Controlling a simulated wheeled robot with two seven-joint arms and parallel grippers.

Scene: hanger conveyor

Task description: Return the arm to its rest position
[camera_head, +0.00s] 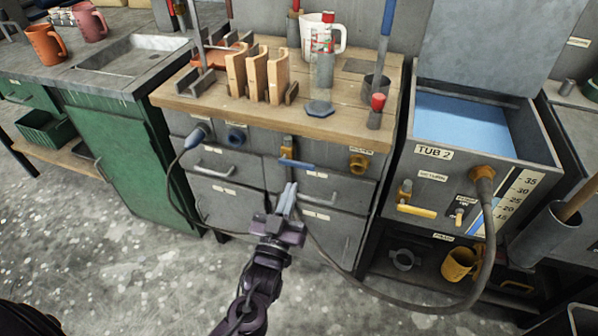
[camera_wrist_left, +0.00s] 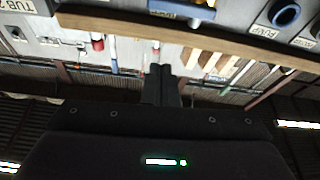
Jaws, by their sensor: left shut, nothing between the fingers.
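My left gripper (camera_head: 287,196) is in the middle of the head view, in front of the grey drawer cabinet (camera_head: 232,191). Its two fingers are together with nothing between them. A blue lever handle (camera_head: 297,164) on the cabinet front is just above the fingertips; whether they touch it I cannot tell. In the left wrist view the closed fingers (camera_wrist_left: 161,85) point at the worktop edge, and the blue handle (camera_wrist_left: 182,9) shows at the top. My right gripper is not in view.
A dark hose (camera_head: 340,268) loops from the cabinet to TUB 2 (camera_head: 470,150), which holds blue liquid. Wooden slats (camera_head: 257,75), mugs and bottles stand on the wooden worktop (camera_head: 215,98). A green cabinet (camera_head: 125,150) stands left. The floor (camera_head: 130,265) in front is clear.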

